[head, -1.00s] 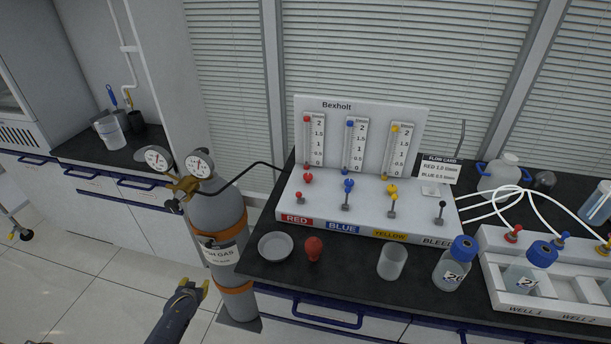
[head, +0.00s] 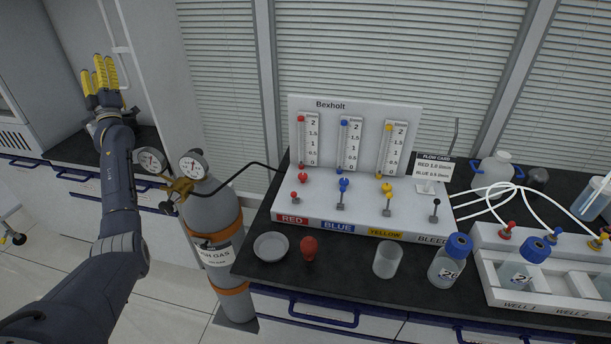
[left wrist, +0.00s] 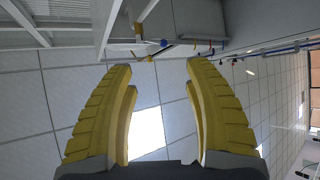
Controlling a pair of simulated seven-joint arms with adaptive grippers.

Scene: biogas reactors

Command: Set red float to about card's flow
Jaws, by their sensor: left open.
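The white Bexholt flow panel (head: 360,103) stands on the dark bench with three upright tube gauges. The red float (head: 300,119) sits near the top of the left tube, around or above the 2 mark. The red knob (head: 302,178) and a small red-tipped lever (head: 294,197) are below it, above the RED label. The flow card (head: 432,166) at the panel's right reads RED 1.0 and BLUE 0.5. My left gripper (head: 99,72) is raised at the left, far from the panel, open and empty; its yellow fingers (left wrist: 160,100) point upward, apart. My right gripper does not show.
A grey gas cylinder (head: 214,235) with two dial gauges stands left of the bench. A dish (head: 271,247), red bulb (head: 309,248), glass beaker (head: 387,259) and blue-capped bottle (head: 450,260) line the bench front. A white well rack (head: 560,296) with tubes is at right.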

